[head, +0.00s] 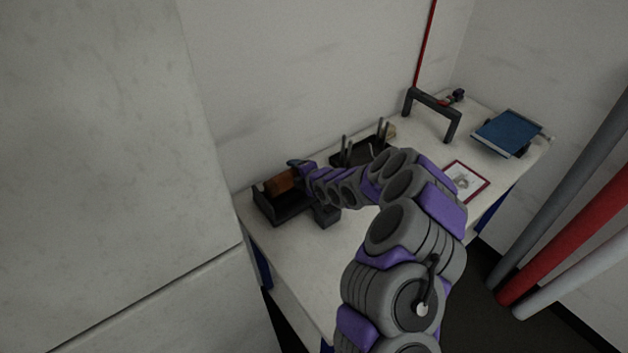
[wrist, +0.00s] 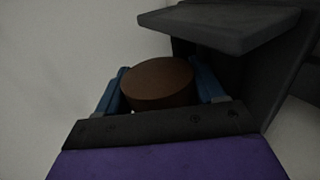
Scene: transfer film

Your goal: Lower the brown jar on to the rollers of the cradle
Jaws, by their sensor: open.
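The brown jar (head: 279,183) lies on its side at the dark cradle (head: 287,209), at the left end of the worktop. In the wrist view the jar (wrist: 158,80) shows as a round brown end between the two blue fingers. My gripper (head: 298,166) is at the jar's right end, its jaws open with one finger on each side of the jar. I cannot tell whether the fingers touch it. The rollers are hidden, and I cannot see whether the jar rests on them.
A dark rack with upright posts (head: 362,152) stands behind my arm. Further right are a dark arch-shaped frame (head: 433,108), a blue flat item (head: 507,133) and a red-edged sheet (head: 467,181). The wall is close behind the cradle. The worktop's front left part (head: 300,262) is clear.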

